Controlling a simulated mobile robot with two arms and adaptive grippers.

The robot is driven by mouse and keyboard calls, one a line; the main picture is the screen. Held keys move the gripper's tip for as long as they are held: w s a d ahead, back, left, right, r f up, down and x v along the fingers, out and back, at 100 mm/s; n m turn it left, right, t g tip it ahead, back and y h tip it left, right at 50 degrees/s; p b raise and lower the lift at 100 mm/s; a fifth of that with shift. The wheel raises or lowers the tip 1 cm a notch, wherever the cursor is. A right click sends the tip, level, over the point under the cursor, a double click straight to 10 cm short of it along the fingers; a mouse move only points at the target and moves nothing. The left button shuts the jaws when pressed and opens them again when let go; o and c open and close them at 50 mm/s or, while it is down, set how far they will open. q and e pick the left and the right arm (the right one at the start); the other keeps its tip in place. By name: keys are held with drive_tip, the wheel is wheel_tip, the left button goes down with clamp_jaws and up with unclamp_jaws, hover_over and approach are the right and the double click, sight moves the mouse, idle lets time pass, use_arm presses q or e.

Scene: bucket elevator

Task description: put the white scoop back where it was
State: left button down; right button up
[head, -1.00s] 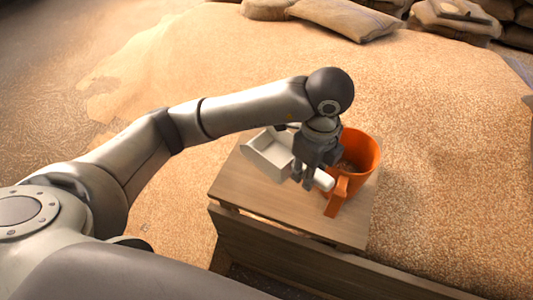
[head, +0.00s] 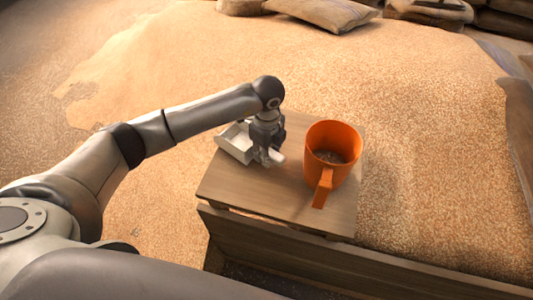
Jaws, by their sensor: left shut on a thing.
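The white scoop (head: 236,142) is at the back left part of the wooden crate top (head: 273,205). Its open pan points to the left and its handle end shows just right of my fingers. My left gripper (head: 267,160) is shut on the scoop's handle from above. I cannot tell whether the scoop touches the wood or hangs just above it. My right gripper is not in view.
An orange bucket (head: 333,150) with a handle toward the front stands on the crate top, right of the scoop, with some grain inside. The front of the crate top is clear. Loose grain (head: 420,130) surrounds the crate. Sacks (head: 325,10) lie at the back.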

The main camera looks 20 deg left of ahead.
use_arm(q)
drive_tip(key=shift+f, duration=0.55)
drive_tip(key=shift+f, duration=0.15)
drive_tip(key=c, duration=1.2)
unclamp_jaws()
wheel_tip(320, 180, up, 12)
drive_tip(key=shift+s+d+r, duration=0.1)
drive_tip(key=shift+r, duration=0.05)
